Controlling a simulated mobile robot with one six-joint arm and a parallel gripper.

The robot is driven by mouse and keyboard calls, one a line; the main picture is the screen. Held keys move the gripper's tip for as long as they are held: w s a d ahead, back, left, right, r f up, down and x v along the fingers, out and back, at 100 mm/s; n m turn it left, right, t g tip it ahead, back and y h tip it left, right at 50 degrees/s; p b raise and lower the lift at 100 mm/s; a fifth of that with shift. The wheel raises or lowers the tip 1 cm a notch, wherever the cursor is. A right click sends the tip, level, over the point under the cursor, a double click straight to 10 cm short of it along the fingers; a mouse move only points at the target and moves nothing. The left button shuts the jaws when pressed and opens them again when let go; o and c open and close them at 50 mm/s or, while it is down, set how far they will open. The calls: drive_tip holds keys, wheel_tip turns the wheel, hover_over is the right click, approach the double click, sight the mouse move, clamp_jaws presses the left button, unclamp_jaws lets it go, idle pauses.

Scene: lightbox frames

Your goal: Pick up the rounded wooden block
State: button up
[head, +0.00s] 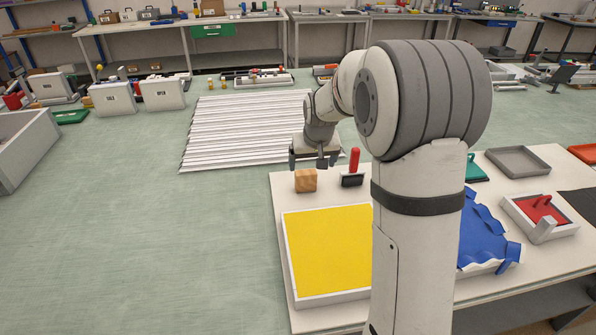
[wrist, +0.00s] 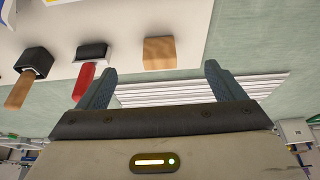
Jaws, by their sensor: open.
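The rounded wooden block (head: 306,180) is a small light-brown block standing on the white table near its far left corner. In the wrist view the block (wrist: 159,53) shows beyond my fingertips, between their lines and near the table's edge. My gripper (head: 315,162) is open and empty, above and slightly behind the block in the head view. Its two dark fingers also show in the wrist view (wrist: 160,80), apart from the block. I cannot tell the exact height of the gripper above the block.
A red-handled tool with a black base (head: 352,170) stands just right of the block. A yellow panel in a white frame (head: 332,298) lies in front. My arm hides the table's middle.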

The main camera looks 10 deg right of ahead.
hover_over(305, 179)
drive_tip(key=f, duration=0.5)
drive_tip(key=s+f, duration=0.1)
drive_tip(key=f, duration=0.2)
drive_tip(key=shift+a+f, duration=0.1)
drive_tip(key=shift+f, duration=0.1)
drive_tip(key=shift+w+d+p+x, duration=0.15)
drive_tip(key=shift+p+x, duration=0.4)
drive_tip(key=shift+x, duration=1.6)
drive_tip(key=shift+w+d+p+x, duration=0.1)
drive_tip(key=shift+d+p+x, duration=0.3)
drive_tip(key=shift+x, duration=1.75)
drive_tip(key=shift+s+a, duration=0.1)
drive_tip(key=shift+a, duration=0.05)
drive_tip(key=shift+c, duration=0.3)
drive_tip(key=shift+r, duration=0.1)
drive_tip(key=c, duration=1)
wheel_tip(305, 179, up, 10)
drive_tip(key=shift+r+b, duration=0.1)
drive_tip(key=shift+b, duration=0.9)
drive_tip(key=shift+c, duration=0.2)
